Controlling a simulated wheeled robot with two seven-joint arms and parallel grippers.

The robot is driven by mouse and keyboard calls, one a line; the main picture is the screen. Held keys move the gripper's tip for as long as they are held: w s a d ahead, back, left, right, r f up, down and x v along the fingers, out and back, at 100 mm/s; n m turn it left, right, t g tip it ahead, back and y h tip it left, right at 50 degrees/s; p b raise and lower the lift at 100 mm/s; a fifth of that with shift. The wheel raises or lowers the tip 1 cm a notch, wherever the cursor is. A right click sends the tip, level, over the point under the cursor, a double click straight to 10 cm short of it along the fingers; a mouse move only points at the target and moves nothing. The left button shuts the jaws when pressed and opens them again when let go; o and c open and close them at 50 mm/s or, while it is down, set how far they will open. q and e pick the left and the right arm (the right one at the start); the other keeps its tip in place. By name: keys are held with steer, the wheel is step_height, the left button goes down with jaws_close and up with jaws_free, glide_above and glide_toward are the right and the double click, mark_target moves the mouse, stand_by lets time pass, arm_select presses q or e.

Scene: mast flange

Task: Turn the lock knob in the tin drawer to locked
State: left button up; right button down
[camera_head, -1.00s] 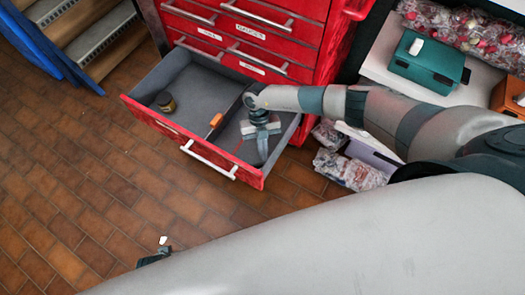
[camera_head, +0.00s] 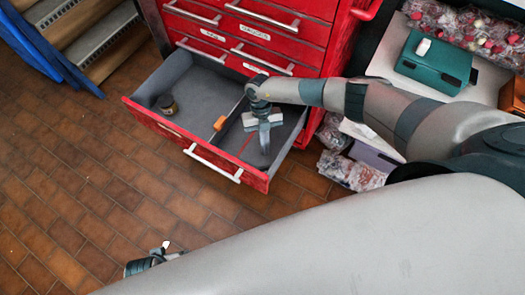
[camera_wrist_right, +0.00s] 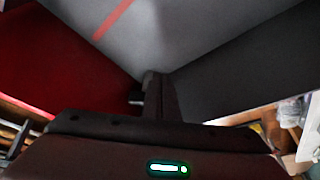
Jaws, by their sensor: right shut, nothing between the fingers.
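The red drawer (camera_head: 190,140) is pulled out of the tool chest, and its grey inside is split by a divider. A small orange block-like piece (camera_head: 219,123) sits at the divider; I cannot tell whether it is the lock knob. A small dark tin (camera_head: 168,104) stands in the left compartment. My right gripper (camera_head: 264,150) points down into the right compartment, its fingers shut and empty. In the right wrist view the shut fingers (camera_wrist_right: 155,92) are over the grey drawer floor. My left gripper (camera_head: 165,248) is low over the tiled floor, partly hidden by my grey arm.
More shut red drawers (camera_head: 250,30) stand behind the open one. A teal box (camera_head: 436,62) and wrapped packs (camera_head: 350,172) lie to the right. A blue frame (camera_head: 45,50) and shelves stand at the upper left. The brown floor before the drawer is clear.

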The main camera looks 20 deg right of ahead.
arm_select(q)
steer(key=shift+f, duration=0.3)
arm_select(e)
steer(key=v, duration=1)
steer(key=shift+s, duration=0.1)
